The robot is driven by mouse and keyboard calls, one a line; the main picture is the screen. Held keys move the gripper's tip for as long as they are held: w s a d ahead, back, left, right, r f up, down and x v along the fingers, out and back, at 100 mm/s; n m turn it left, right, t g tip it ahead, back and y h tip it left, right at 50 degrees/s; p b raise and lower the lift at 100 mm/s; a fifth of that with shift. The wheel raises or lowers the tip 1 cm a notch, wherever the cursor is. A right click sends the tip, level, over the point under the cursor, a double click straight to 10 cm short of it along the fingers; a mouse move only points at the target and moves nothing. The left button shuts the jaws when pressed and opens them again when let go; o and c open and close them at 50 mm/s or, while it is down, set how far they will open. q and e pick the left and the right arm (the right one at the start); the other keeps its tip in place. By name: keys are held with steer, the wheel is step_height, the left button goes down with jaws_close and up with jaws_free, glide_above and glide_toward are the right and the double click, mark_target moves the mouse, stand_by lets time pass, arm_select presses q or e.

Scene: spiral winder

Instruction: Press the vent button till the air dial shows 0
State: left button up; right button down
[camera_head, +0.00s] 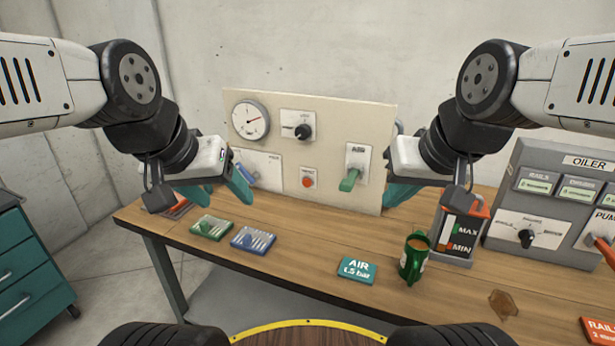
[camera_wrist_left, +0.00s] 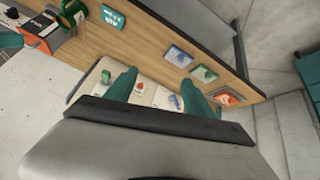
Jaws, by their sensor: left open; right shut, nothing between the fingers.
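The air dial (camera_head: 250,120) is a round white gauge at the upper left of the beige panel (camera_head: 345,118); its red needle points right and slightly up, and its numbers are too small to read. The vent button, orange-red on a small white plate (camera_head: 308,182), sits low in the panel's middle; it also shows as a small red spot in the left wrist view (camera_wrist_left: 139,87). My left gripper (camera_head: 241,184) is open and empty in front of the panel's lower left, left of the button and apart from it. My right gripper (camera_head: 398,194) is shut and empty by the panel's right edge.
The panel also bears a black knob (camera_head: 302,132), a green lever (camera_head: 350,179) and a blue switch (camera_head: 243,174).

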arm_select(q)
steer(key=shift+c, duration=0.4)
jaws_close()
stand_by(1.4)
